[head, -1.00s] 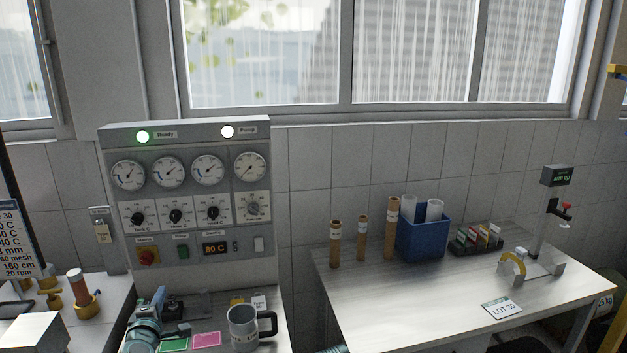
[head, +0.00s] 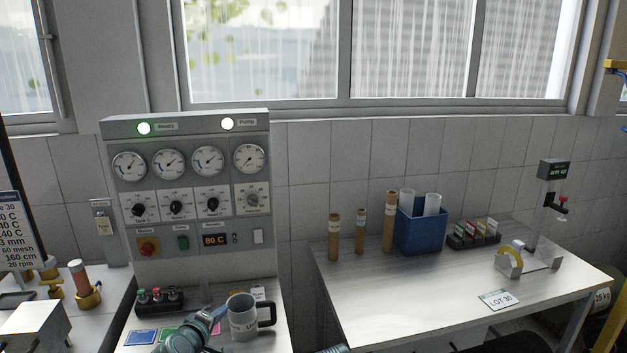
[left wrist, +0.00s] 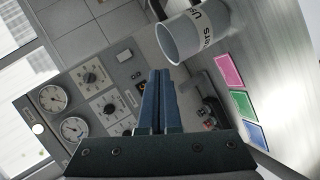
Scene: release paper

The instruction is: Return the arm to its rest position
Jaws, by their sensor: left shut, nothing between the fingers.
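My left gripper (head: 212,316) is at the bottom of the head view, just left of the grey mug (head: 240,318) on the bench. In the left wrist view its two fingers (left wrist: 155,82) are together with nothing between them. The mug, with a dark handle and printed letters, shows beyond the fingertips in the left wrist view (left wrist: 193,36). I cannot tell whether the gripper touches the mug.
A control panel (head: 190,222) with gauges, knobs and lit lamps stands behind the gripper. A small button box (head: 158,301) and a blue card (head: 141,337) lie to its left. The right table (head: 400,290) holds tubes, a blue bin (head: 421,232) and a rack; its front is largely clear.

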